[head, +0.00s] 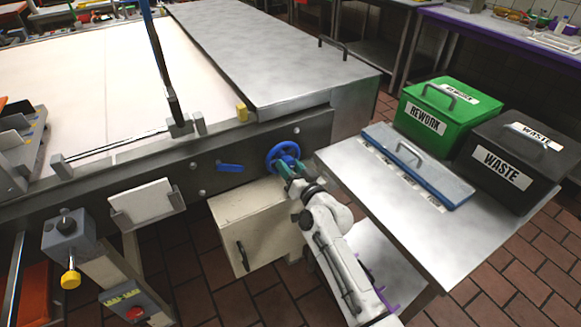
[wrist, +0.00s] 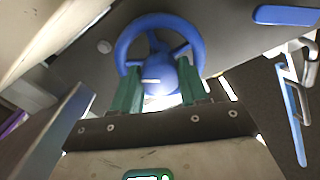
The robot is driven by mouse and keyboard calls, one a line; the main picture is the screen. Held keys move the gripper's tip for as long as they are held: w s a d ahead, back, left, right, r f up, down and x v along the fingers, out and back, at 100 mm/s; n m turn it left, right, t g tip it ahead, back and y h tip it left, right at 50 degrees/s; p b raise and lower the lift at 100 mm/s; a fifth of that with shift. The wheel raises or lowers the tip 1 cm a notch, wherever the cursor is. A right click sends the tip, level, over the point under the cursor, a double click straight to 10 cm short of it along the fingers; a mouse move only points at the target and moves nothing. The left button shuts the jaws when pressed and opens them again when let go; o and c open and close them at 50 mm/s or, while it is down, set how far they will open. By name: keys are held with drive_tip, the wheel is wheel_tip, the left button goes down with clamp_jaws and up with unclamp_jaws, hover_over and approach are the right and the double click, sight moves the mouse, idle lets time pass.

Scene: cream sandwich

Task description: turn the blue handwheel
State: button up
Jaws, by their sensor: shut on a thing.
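The blue handwheel (head: 284,156) is mounted on the dark side rail of the conveyor, near the middle of the head view. In the wrist view the handwheel (wrist: 123,44) is a blue ring with spokes and a rounded blue hub. My gripper (head: 285,168) reaches up to it from below right. In the wrist view its two green fingers (wrist: 158,84) stand on either side of the lower hub area, shut on the handwheel. The exact contact of the fingertips is partly hidden behind the hub and rim.
A blue lever (head: 231,168) sits on the rail left of the wheel. A cream box (head: 258,228) with a handle hangs below. A steel table (head: 345,165) at right carries a blue-edged lidded tray (head: 418,168), a green REWORK bin (head: 432,112) and a black WASTE bin (head: 508,165).

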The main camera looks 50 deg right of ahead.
drive_tip(key=m+p, duration=0.1)
drive_tip(key=m, duration=0.5)
drive_tip(key=m+p, duration=0.1)
drive_tip(key=m, duration=0.5)
drive_tip(key=m+p, duration=0.1)
drive_tip(key=m, duration=0.4)
drive_tip(key=m+p, duration=0.2)
drive_tip(key=m, duration=0.4)
drive_tip(key=shift+s+m, duration=0.1)
drive_tip(key=shift+m, duration=0.2)
idle(0.3)
drive_tip(key=o, duration=1.1)
drive_tip(key=shift+c, duration=0.2)
